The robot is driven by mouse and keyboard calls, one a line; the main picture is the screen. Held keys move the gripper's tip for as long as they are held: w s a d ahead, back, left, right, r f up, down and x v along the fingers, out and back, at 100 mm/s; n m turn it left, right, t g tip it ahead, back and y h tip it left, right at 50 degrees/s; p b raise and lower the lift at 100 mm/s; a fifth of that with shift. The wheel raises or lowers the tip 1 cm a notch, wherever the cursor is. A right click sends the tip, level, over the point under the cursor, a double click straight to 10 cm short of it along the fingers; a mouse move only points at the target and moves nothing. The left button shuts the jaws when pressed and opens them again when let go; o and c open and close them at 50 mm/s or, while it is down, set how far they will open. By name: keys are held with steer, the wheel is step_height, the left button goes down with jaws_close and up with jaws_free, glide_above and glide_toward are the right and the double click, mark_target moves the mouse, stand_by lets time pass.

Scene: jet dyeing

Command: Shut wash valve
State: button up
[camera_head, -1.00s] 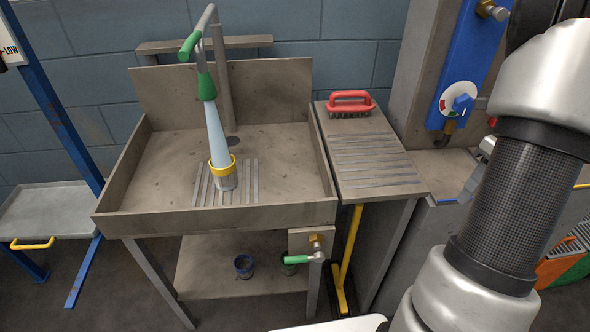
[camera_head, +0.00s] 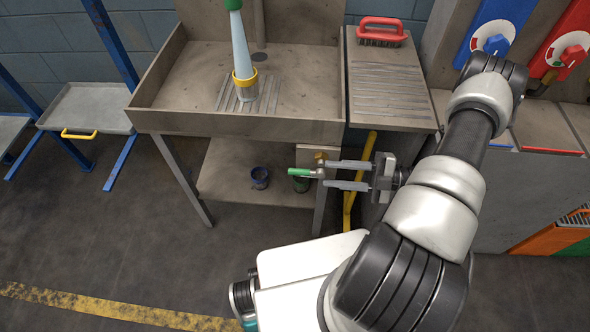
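The wash valve has a green lever handle (camera_head: 301,172) and a brass body (camera_head: 320,156) on a plate at the sink's front right leg. The handle lies roughly level and points left. My gripper (camera_head: 327,175) comes from the right with its two fingers apart and pointing left at the valve. The fingertips are by the right end of the lever; I cannot tell whether they touch it. Nothing is held. A pale blue column (camera_head: 240,45), looking like running water, stands between the green nozzle (camera_head: 233,4) and a yellow-rimmed cup (camera_head: 245,86) in the sink (camera_head: 305,75).
A side board (camera_head: 391,85) with a red brush (camera_head: 381,30) adjoins the sink. Pots (camera_head: 260,177) stand on the shelf below. A yellow bar (camera_head: 350,200) stands behind my gripper. Blue (camera_head: 492,38) and red (camera_head: 568,50) dial panels are at right. Floor at left is clear.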

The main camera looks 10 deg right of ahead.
mark_target(298, 170)
steer(key=x, duration=1)
steer(key=shift+a, duration=0.1)
jaws_close()
